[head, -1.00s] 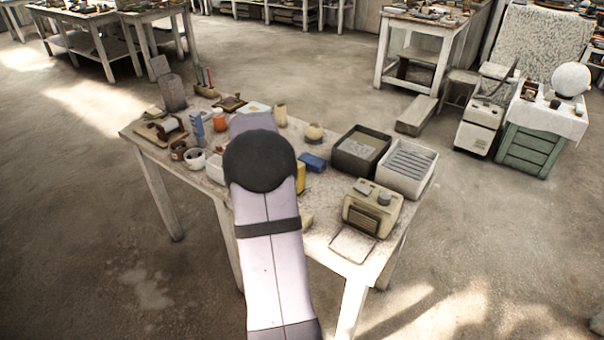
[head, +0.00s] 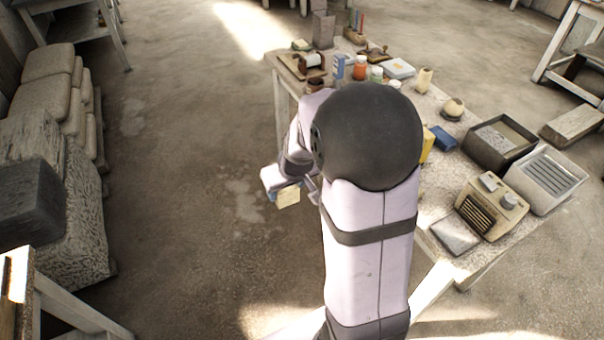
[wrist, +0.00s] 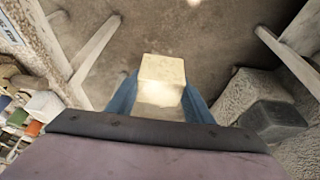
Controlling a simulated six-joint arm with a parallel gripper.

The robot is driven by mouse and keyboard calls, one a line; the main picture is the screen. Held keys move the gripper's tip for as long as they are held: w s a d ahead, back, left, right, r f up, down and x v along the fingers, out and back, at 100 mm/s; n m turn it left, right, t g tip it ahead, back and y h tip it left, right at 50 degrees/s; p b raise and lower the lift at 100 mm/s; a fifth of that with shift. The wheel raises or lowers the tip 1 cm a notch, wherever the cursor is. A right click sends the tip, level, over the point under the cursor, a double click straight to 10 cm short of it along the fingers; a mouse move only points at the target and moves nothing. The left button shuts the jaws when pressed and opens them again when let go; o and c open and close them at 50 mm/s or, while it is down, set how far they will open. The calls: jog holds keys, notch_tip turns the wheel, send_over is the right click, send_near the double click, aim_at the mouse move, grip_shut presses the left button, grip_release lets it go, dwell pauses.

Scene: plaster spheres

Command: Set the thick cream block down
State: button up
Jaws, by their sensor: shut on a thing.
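The thick cream block (wrist: 162,72) is between the two blue fingers of my gripper (wrist: 160,97) in the wrist view. My gripper is shut on it. In the head view the block (head: 288,196) shows at the end of my gripper (head: 284,190), left of the cluttered worktable (head: 452,268). It is held in the air, with bare floor showing below and around it.
The worktable carries a beige radio (head: 490,206), a dark bin (head: 499,143), a pale ribbed tray (head: 550,178) and several small jars. Rough stone blocks with a dark block (head: 30,203) on top stand at the left. Open concrete floor (head: 190,190) lies between.

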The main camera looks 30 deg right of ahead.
jog(key=shift+s+a, duration=0.2)
jog(key=shift+a, duration=0.15)
jog(key=shift+d+m+h+p, duration=0.4)
jog(key=shift+d+m, duration=0.7)
jog(key=shift+d, duration=0.45)
jog(key=s+d+m+g+h+p, duration=0.2)
jog(key=s+d+m, duration=0.2)
jog(key=d+m, duration=0.5)
jog(key=s+d+m+g+h+p, duration=0.25)
jog(key=d+m, duration=0.45)
jog(key=d, duration=0.4)
jog(key=s+d+m+g+y+p, duration=0.1)
jog(key=s+d+m+g+y, duration=0.1)
jog(key=s+d+m, duration=0.5)
jog(key=s+d+r+m+g+y+p, duration=0.1)
jog(key=s+d+m+g+y+p, duration=0.1)
jog(key=s+d+m, duration=0.6)
jog(key=s+m+y, duration=0.1)
jog(key=s+m, duration=0.1)
jog(key=s, duration=0.3)
jog(key=shift+s+r+m, duration=0.25)
jog(key=shift+s+m, duration=0.05)
jog(key=shift+s, duration=0.1)
jog(key=shift+g+y, duration=0.25)
